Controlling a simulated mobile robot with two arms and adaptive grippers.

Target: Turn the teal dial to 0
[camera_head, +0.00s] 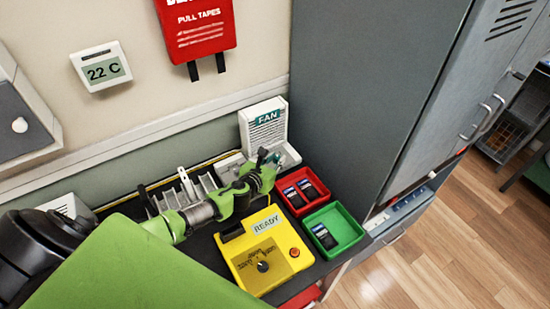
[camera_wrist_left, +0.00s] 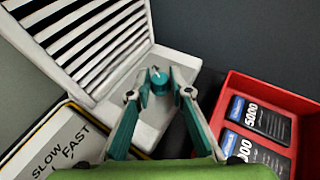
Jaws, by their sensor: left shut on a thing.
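The teal dial (camera_wrist_left: 160,84) stands on the base of the white fan unit (camera_wrist_left: 110,55), with a pale mark near its top. Any numbers around it are too small or hidden to read, so I cannot tell its setting. My left gripper (camera_wrist_left: 162,90) has its two teal fingers closed on the sides of the dial. In the head view the fan unit (camera_head: 264,128) carries a FAN label and stands against the wall, and my left gripper (camera_head: 285,158) is at its base, mostly covering the dial. My right gripper is not in view.
A red tray (camera_head: 322,194) and a green tray (camera_head: 358,222) hold dark phone-like items right of the arm. A yellow box (camera_head: 283,277) with a READY display, black knob and red button lies in front. A grey slotted rack (camera_head: 208,182) stands left; a tall grey cabinet (camera_head: 350,90) rises at right.

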